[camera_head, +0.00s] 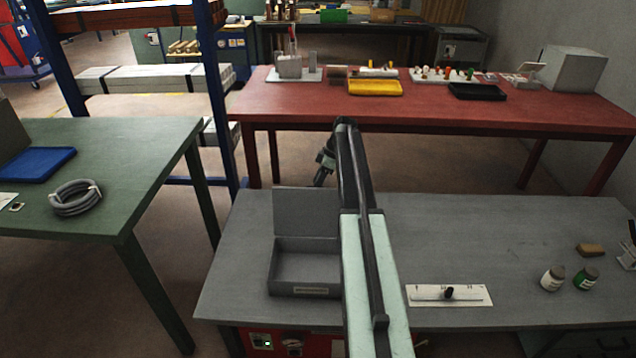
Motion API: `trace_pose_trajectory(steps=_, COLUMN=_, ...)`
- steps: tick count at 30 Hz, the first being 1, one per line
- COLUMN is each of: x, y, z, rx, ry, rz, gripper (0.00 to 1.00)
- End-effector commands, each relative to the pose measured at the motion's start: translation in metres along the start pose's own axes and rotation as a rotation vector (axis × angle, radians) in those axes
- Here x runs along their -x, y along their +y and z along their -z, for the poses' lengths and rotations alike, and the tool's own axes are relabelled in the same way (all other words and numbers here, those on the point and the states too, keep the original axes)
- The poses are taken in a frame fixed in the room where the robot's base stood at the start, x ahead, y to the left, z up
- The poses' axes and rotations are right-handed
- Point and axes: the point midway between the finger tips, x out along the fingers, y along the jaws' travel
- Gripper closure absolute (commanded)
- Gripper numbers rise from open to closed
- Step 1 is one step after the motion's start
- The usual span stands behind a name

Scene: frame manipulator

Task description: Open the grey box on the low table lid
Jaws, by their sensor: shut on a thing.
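The grey box (304,265) stands on the low grey table (240,250), left of my arm. Its lid (303,212) is raised and stands about upright at the back of the box. The inside shows and looks empty, and a small label is on the front wall. My gripper (319,183) is at the top edge of the lid, toward its right corner, and is shut on the lid. The fingertips are small and dark here. My arm covers the right end of the box.
A white plate with a dark knob (448,294), two small jars (552,278) and a brown block (590,250) are on the low table to the right. A red table (300,97) stands behind, a green table (120,200) at left. The low table's middle right is clear.

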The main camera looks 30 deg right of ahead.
Motion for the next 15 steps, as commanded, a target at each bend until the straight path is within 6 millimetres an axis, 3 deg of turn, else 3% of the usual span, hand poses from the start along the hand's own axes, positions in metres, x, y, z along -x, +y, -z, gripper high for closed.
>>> trace_pose_trajectory(steps=1, x=0.015, y=0.001, z=0.002, rx=-0.002, ry=0.000, rz=-0.004, gripper=0.66)
trace_pose_trajectory(steps=9, x=0.065, y=0.000, z=0.001, rx=-0.003, ry=0.000, rz=-0.003, gripper=0.66)
trace_pose_trajectory(steps=15, x=0.069, y=-0.001, z=-0.002, rx=-0.002, ry=-0.001, rz=-0.002, gripper=0.66)
